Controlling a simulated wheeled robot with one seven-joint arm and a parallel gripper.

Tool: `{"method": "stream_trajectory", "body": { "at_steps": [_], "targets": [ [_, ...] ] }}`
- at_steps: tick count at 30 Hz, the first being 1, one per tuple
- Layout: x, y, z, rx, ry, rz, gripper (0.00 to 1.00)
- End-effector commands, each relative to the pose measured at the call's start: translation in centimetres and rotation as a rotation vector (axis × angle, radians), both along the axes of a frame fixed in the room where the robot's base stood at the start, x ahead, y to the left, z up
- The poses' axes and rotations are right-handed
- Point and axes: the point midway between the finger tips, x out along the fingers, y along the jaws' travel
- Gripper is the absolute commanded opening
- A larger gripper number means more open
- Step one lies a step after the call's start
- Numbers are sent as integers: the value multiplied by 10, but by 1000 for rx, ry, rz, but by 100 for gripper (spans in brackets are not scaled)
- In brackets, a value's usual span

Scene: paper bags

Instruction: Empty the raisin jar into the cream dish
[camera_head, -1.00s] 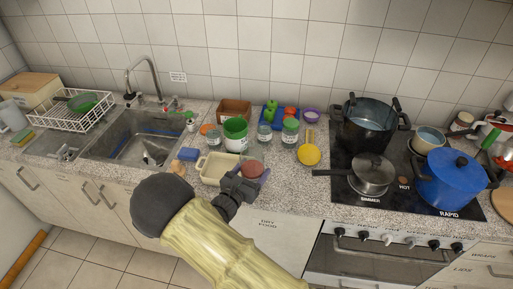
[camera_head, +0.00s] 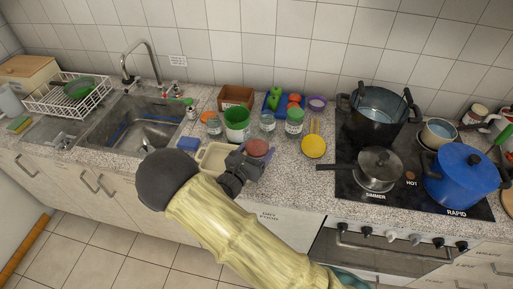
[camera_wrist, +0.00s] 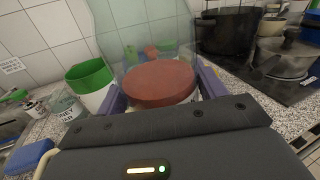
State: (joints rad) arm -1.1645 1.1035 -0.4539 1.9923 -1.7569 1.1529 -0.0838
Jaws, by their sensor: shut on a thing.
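My gripper (camera_head: 250,162) is shut on a clear glass jar (camera_wrist: 140,38) with a round reddish-brown surface (camera_head: 257,147), which fills the middle of the wrist view (camera_wrist: 160,84). I cannot tell if that surface is a lid or the raisins. The jar looks close to upright, its glass rising above the brown surface in the wrist view. The cream dish (camera_head: 204,161) is a shallow rectangular dish on the counter, just left of my gripper. My gripper hides its right end. What lies in the dish is too small to tell.
Behind stand a green-and-white pot (camera_head: 237,124), a clear jar (camera_head: 267,123) and a green-lidded jar (camera_head: 293,124). A yellow bowl (camera_head: 314,147) is to the right, before the stove with a saucepan (camera_head: 377,169). A blue sponge (camera_head: 188,143) lies left of the dish, by the sink.

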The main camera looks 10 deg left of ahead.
Motion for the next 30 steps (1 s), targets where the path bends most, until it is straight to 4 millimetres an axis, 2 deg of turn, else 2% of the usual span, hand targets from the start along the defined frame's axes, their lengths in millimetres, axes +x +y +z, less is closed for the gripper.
{"method": "stream_trajectory", "body": {
  "at_steps": [1,6,9,18,21,30],
  "targets": [
    [0,-2,7,-30,10,-1,26],
    [-3,-7,12,-169,72,-1,26],
    [-4,-8,-5,-224,97,0,26],
    [-5,-11,-39,-395,171,1,26],
    [-5,-11,-35,-480,208,1,26],
    [-5,-10,-41,-740,324,1,26]
  ]
}}
